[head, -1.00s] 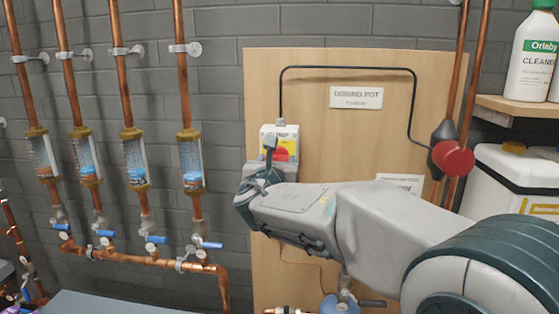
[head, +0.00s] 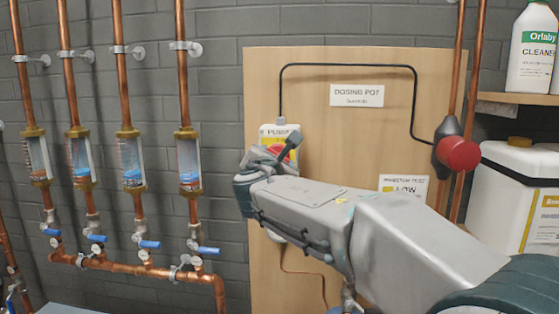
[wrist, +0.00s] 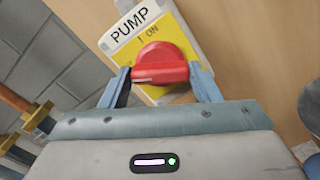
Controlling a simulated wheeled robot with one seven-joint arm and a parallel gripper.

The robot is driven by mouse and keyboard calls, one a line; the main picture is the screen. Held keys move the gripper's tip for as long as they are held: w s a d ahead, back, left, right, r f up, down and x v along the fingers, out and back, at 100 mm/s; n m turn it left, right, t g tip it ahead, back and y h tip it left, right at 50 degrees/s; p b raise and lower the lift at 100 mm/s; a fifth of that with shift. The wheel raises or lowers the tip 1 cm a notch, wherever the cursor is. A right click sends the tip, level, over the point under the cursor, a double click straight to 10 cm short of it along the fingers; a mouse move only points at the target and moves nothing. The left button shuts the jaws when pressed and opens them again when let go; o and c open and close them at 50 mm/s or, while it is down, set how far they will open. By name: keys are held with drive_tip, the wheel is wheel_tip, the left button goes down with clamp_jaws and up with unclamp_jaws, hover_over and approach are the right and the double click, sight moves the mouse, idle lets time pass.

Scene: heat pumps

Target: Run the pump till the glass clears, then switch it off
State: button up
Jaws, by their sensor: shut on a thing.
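The pump switch (wrist: 183,30) is a yellow plate marked PUMP and ON, with a red rotary knob (wrist: 160,62). In the wrist view, my gripper (wrist: 160,78) has a blue finger on each side of the knob and is shut on it. The ON mark lies above the knob; I cannot tell the switch position for sure. In the head view, the switch box (head: 279,132) is partly hidden by my gripper. Several sight glasses stand in a row at left. The rightmost glass (head: 188,163) shows blue and whitish contents; another glass (head: 131,163) shows blue with reddish-brown low down.
Copper pipes with blue-handled valves (head: 208,250) run below the glasses. A wooden board (head: 330,140) carries a DOSING POT label (head: 357,95) and a black cable. A red round part (head: 461,154) sits on the right pipe. A white container (head: 515,195) and a cleaner bottle (head: 533,48) stand at right.

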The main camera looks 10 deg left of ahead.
drive_tip(key=m+b, duration=0.6)
drive_tip(key=m+b, duration=0.5)
drive_tip(key=shift+f, duration=0.3)
drive_tip(key=o, duration=1.1)
drive_tip(key=shift+r, duration=0.25)
